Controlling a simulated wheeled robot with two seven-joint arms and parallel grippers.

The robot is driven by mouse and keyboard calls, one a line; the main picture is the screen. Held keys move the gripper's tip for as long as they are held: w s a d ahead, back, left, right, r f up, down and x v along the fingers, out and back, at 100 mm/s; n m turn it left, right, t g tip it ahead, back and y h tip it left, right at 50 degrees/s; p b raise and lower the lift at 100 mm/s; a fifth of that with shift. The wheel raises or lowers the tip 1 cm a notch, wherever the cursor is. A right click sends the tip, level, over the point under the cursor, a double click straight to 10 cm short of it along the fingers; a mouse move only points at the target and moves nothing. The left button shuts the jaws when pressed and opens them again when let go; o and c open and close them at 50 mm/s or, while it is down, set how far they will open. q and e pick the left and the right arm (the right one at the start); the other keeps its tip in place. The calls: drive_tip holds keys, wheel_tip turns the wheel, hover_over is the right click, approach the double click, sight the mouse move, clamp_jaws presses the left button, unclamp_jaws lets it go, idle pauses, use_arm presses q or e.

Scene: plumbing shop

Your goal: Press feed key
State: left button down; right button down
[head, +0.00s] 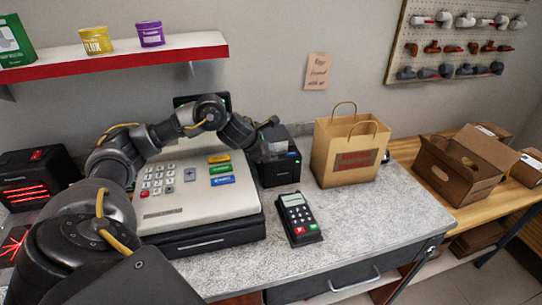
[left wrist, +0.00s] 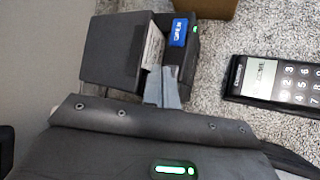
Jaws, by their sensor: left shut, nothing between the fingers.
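The black receipt printer (head: 280,172) stands on the counter to the right of the cash register. Its blue feed key (head: 293,154) is on the front part of its top, and it also shows in the left wrist view (left wrist: 179,32) beside a small green light. My left gripper (head: 272,148) is over the printer's top, to the left of the blue key. In the left wrist view its closed fingers (left wrist: 168,78) point toward the key with nothing between them. The fingertips look short of the key; I cannot tell their exact height above the printer. My right gripper is not in view.
The cash register (head: 200,197) sits under my left arm. A card terminal (head: 298,218) lies in front of the printer, also in the left wrist view (left wrist: 275,80). A paper bag (head: 345,155) stands right of the printer. The counter's right front (head: 385,222) is clear.

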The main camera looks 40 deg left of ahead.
use_arm(q)
wheel_tip(320, 180, up, 6)
drive_tip(key=p, duration=0.4)
drive_tip(key=shift+p, duration=0.3)
idle(0.8)
